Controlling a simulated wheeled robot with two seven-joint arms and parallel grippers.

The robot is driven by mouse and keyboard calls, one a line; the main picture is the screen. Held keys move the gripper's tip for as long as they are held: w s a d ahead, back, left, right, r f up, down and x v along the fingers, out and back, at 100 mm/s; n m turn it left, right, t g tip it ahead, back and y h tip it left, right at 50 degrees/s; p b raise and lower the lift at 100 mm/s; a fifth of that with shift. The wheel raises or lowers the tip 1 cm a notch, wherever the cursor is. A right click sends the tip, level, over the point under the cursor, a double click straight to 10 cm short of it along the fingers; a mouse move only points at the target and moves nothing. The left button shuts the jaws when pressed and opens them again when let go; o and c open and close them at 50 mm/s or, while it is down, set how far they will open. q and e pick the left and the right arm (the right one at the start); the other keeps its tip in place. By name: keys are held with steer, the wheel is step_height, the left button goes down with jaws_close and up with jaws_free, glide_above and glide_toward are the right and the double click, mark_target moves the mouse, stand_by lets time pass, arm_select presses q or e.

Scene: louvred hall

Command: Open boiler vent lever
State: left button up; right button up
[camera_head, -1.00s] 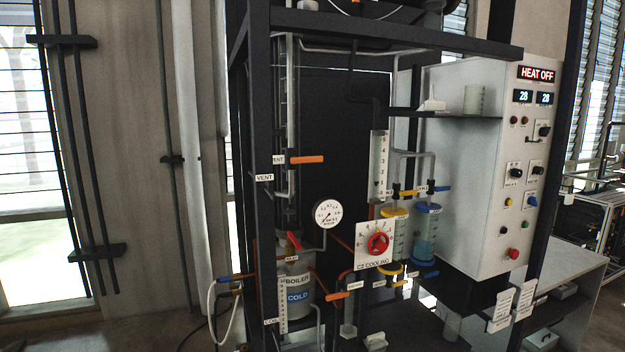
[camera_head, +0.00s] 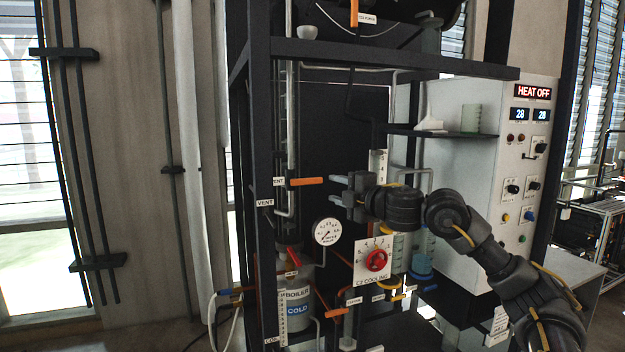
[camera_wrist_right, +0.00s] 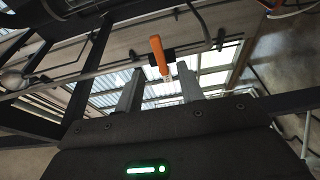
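The orange vent lever (camera_head: 306,181) is roughly horizontal, pointing right from its pipe beside a small "VENT" tag, on the left part of the rig above the boiler (camera_head: 296,300). My right gripper (camera_head: 338,189) is open, its fingers just right of the lever's free end and pointing left at it. In the right wrist view an orange handle (camera_wrist_right: 158,55), which looks like this lever, shows ahead between the two spread fingers (camera_wrist_right: 160,74). Nothing is held, and I see no clear contact. My left gripper is not in view.
A round gauge (camera_head: 327,232) and the white C2 cooling panel (camera_head: 363,272) with a red knob sit below the gripper. A dark shelf (camera_head: 470,133) and the grey control cabinet (camera_head: 510,190) reading "HEAT OFF" are to the right. Dark frame posts (camera_head: 262,130) stand left of the lever.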

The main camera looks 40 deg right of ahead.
mark_target(314, 181)
steer(key=w+p, duration=0.1)
steer(key=w, duration=0.1)
steer(key=w+p, duration=0.1)
steer(key=w, duration=0.2)
steer(key=w+p, duration=0.1)
steer(key=w, duration=0.1)
steer(key=shift+w+d+r, duration=0.1)
steer(key=shift+w+r, duration=0.15)
steer(key=shift+w, duration=0.05)
steer(key=shift+w+f, duration=0.15)
steer(key=shift+w, duration=0.2)
steer(key=shift+w, duration=0.15)
steer(key=shift+w+d, duration=0.1)
steer(key=shift+w, duration=0.65)
steer(key=shift+c, duration=0.2)
